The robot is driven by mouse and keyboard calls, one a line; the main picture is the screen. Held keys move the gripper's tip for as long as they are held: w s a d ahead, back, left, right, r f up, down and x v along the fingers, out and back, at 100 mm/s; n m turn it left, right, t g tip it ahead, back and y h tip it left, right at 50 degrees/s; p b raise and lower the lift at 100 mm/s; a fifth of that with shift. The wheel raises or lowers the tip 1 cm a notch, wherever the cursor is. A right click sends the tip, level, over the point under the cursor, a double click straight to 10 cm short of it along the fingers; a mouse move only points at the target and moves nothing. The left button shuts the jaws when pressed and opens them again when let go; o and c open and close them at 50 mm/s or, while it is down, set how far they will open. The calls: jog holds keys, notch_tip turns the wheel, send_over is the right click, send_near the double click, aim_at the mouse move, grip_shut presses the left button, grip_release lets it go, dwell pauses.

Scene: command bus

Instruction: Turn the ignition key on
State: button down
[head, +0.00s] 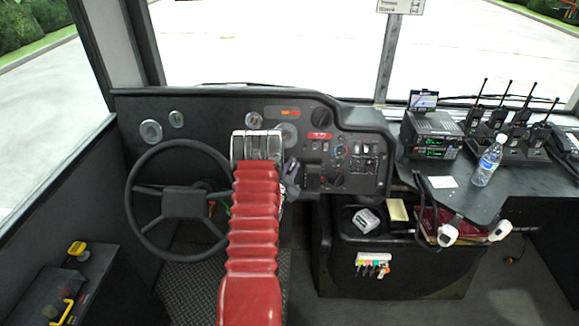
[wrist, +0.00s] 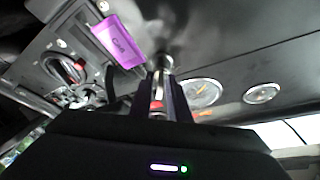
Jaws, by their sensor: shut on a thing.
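In the wrist view, a small metallic piece (wrist: 164,62), which looks like the ignition key or its lock, stands on the dark dashboard panel. My gripper (wrist: 166,78) is shut around it, with the dark fingers on either side. A purple tag (wrist: 118,42) with dark lettering is just left of the fingertips; it looks tied to the key, but the link is not clear. The key's turn position cannot be read. In the head view, my gripper (head: 290,182) is at the dashboard, right of the steering wheel, and my red arm hides most of that area, including the key.
The steering wheel (head: 180,201) is close left of my arm. The switch panel (head: 345,160) is close right. Farther right are a radio (head: 432,133), several handsets and a water bottle (head: 487,162). Round gauges (wrist: 202,92) lie right of the fingers in the wrist view.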

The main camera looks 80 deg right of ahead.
jog(key=shift+s+a, duration=0.1)
jog(key=shift+s, duration=0.05)
jog(key=c, duration=1.9)
grip_release()
jog(key=shift+a, duration=0.1)
jog(key=a, duration=0.4)
jog(key=w+a, duration=0.1)
jog(key=a, duration=0.4)
jog(key=w+a, duration=0.1)
jog(key=a, duration=0.3)
jog(key=shift+w+a, duration=0.15)
jog(key=shift+a, duration=0.1)
